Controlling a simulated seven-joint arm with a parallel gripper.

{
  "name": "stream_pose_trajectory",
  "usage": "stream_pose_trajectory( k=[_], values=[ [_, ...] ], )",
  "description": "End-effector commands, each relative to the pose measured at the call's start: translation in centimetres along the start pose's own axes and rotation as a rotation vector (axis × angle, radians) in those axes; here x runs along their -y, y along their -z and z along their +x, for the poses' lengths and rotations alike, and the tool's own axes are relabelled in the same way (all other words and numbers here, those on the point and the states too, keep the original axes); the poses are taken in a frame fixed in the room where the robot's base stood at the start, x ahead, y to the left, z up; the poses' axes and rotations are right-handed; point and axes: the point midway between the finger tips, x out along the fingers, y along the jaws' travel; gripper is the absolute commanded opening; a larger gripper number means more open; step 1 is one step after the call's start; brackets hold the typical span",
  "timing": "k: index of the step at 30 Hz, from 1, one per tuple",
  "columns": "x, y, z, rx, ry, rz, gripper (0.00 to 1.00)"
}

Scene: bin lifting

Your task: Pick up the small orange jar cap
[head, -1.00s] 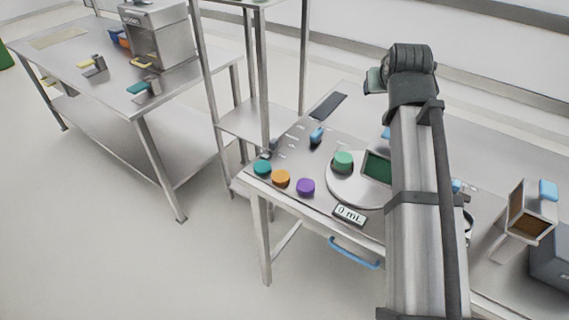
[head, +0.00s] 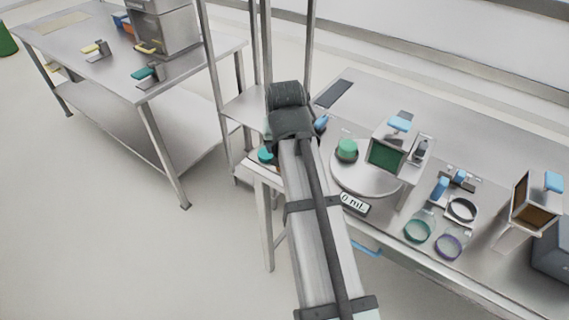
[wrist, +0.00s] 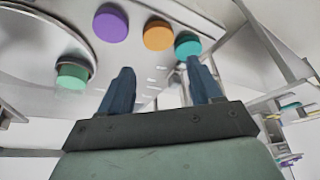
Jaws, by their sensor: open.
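The small orange jar cap (wrist: 158,35) lies on the steel table between a purple cap (wrist: 110,23) and a teal cap (wrist: 187,44) in the wrist view. In the head view my arm hides the orange and purple caps, and the teal cap (head: 266,155) shows only at the arm's left edge. My gripper (wrist: 163,80) is open and empty. In the wrist view its two blue-grey fingertips point towards the row of caps, with the orange cap ahead of the gap between them. My gripper's fingers are hidden in the head view.
Two open jars with teal (head: 417,231) and purple (head: 448,246) rims stand to the right. Shelf posts (head: 266,60) rise behind my arm.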

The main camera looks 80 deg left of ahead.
Motion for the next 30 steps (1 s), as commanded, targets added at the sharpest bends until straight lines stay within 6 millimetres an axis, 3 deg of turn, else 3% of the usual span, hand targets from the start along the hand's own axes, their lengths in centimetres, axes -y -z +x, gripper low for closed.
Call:
stream_pose_trajectory(
  k=[9,20,30],
  values=[
    [-0.1,0.1,4.5,0.0,0.0,0.0,0.64],
    [-0.1,0.0,5.9,-0.002,0.0,0.0,0.64],
    [-0.2,-0.2,9.8,-0.001,0.001,0.0,0.64]
  ],
)
